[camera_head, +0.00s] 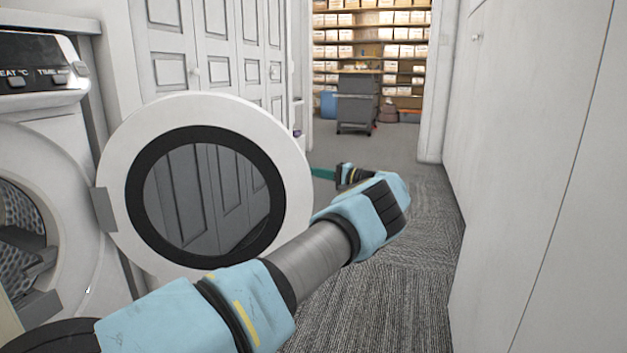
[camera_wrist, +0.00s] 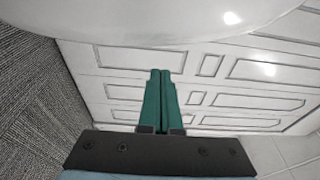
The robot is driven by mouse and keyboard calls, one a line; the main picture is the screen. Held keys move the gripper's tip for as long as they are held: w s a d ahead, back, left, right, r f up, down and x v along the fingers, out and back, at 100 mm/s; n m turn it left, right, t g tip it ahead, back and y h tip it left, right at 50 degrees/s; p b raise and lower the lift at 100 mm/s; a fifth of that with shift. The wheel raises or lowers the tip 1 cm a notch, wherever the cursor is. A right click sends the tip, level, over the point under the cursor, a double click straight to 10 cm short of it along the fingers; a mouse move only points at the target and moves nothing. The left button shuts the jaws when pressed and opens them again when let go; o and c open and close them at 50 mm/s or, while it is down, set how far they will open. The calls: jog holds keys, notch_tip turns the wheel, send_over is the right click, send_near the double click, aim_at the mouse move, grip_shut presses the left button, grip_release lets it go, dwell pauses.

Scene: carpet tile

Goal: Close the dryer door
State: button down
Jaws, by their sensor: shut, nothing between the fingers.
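The dryer (camera_head: 60,145) stands at the left edge of the head view, with part of its drum opening showing. Its round door (camera_head: 112,150), a white ring with a dark inner rim and a see-through window, stands swung wide open to the right on a grey hinge (camera_head: 104,209). My gripper (camera_head: 318,173) is beyond the door's right edge, with its green fingers partly hidden behind the door. In the wrist view the green fingers (camera_wrist: 160,76) are together and empty. A white curved surface, likely the door (camera_wrist: 150,20), fills the top of that view, apart from the fingertips as far as I can tell.
White panelled cupboard doors (camera_head: 215,45) stand behind the dryer door. A plain white wall of cabinets (camera_head: 530,170) runs along the right. Grey carpet (camera_head: 390,290) lies clear between them. A dark cart (camera_head: 357,100) and shelves of boxes (camera_head: 400,18) are at the back.

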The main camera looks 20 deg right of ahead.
jog(key=s, duration=0.1)
jog(key=s+a, duration=0.1)
jog(key=s, duration=0.1)
jog(key=shift+a+b, duration=0.3)
jog(key=shift+b, duration=0.1)
jog(key=shift+s, duration=0.2)
